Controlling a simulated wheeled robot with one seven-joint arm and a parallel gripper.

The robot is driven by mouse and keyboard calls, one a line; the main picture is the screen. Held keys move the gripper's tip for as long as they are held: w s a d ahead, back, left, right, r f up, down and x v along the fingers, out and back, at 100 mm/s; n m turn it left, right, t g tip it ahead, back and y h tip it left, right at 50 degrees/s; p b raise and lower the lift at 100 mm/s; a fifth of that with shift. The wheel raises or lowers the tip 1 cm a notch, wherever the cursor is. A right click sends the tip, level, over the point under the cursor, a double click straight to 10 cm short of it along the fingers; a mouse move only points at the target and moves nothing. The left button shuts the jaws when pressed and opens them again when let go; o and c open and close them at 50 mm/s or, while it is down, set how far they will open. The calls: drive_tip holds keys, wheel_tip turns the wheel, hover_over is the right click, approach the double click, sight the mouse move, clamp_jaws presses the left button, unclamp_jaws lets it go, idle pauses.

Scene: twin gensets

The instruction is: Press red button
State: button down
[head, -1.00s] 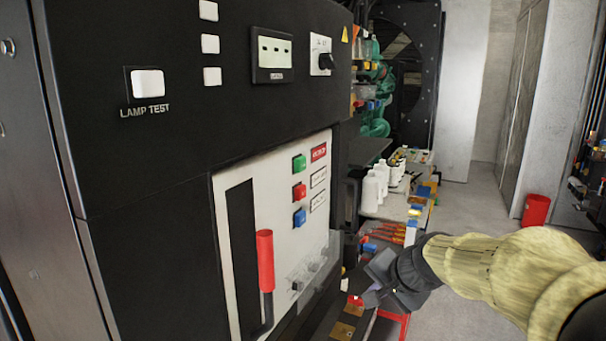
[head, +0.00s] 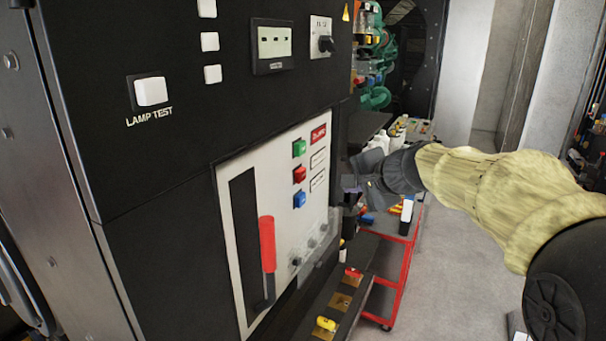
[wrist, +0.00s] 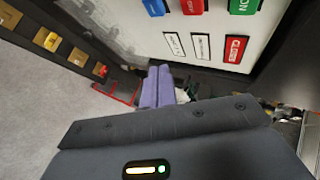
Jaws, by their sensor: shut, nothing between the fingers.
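The red button (head: 299,174) is on the white panel of the black cabinet, between a green button (head: 299,148) above and a blue button (head: 299,199) below. In the wrist view the red button (wrist: 192,6) is at the top edge, partly cut off, between the blue button (wrist: 154,7) and the green button (wrist: 243,6). My gripper (head: 345,188) is right of the panel in the head view, apart from the red button. In the wrist view its fingers (wrist: 157,88) are together and empty, pointing below the row of labels.
A red lever handle (head: 267,244) stands on the panel, lower left of the buttons. A white lamp test button (head: 151,91) is on the cabinet's upper left. A red cart (head: 404,262) stands on the floor behind my gripper. Open floor (head: 450,270) lies to the right.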

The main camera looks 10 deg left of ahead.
drive_tip(key=p, duration=0.4)
approach(304, 178)
drive_tip(key=shift+w+a+f, duration=0.25)
drive_tip(key=shift+w+f, duration=0.35)
drive_tip(key=shift+w, duration=0.1)
drive_tip(key=shift+w+a+f, duration=0.25)
drive_tip(key=shift+w+f, duration=0.4)
drive_tip(key=shift+w, duration=0.05)
drive_tip(key=shift+w+a+f, duration=0.25)
drive_tip(key=shift+w+f, duration=0.35)
drive_tip(key=shift+w, duration=0.15)
drive_tip(key=shift+a, duration=0.1)
drive_tip(key=shift+w+a, duration=0.15)
drive_tip(key=shift+a, duration=0.15)
drive_tip(key=shift+w+a+p, duration=0.1)
drive_tip(key=shift+a+p, duration=0.35)
drive_tip(key=shift+a, duration=0.05)
idle(0.9)
drive_tip(key=shift+d, duration=0.1)
drive_tip(key=shift+s+d+b, duration=0.3)
drive_tip(key=shift+d+b, duration=0.35)
drive_tip(key=shift+d, duration=0.1)
